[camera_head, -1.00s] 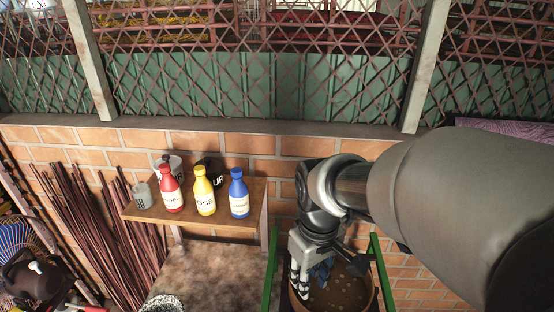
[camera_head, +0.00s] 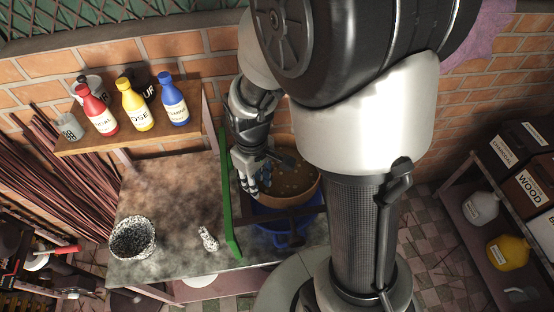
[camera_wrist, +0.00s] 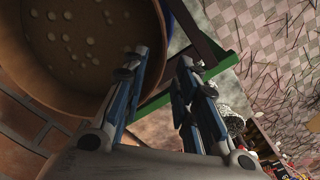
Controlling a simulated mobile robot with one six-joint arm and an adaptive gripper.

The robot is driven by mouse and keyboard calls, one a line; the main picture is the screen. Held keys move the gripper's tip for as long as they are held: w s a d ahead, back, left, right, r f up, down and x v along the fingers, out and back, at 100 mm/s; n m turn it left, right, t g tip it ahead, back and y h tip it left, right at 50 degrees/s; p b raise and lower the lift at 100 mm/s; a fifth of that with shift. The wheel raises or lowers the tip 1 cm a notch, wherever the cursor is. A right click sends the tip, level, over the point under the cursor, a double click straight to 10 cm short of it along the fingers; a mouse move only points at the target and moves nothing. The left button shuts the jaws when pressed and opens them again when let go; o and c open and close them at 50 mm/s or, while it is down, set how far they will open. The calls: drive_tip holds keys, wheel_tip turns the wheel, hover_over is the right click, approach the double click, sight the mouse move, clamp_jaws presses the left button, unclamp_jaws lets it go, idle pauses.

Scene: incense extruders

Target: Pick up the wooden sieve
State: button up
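The wooden sieve (camera_head: 298,184) is a round brown pan with pale dots across its bottom. It sits above a blue bucket (camera_head: 283,228), beside the green-edged frame, in the head view. My gripper (camera_head: 255,184) is at the sieve's left edge and hides part of it. In the wrist view the sieve (camera_wrist: 75,60) fills the upper left. My gripper (camera_wrist: 160,60) is open there, its two fingers apart. The left finger overlaps the sieve's wall in the picture and the right finger is outside it. I cannot tell whether either finger touches the wall.
A green bar (camera_head: 231,200) stands upright close to my gripper's left. The stone table (camera_head: 165,210) holds a speckled bowl (camera_head: 132,238) and a small speckled object (camera_head: 208,238). A wall shelf (camera_head: 140,130) holds red, yellow and blue bottles. Another shelf with boxes and jugs is at right.

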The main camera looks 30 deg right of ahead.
wheel_tip(320, 180, down, 5)
drive_tip(key=shift+w+f+b, duration=0.1)
drive_tip(key=shift+b, duration=0.45)
clamp_jaws()
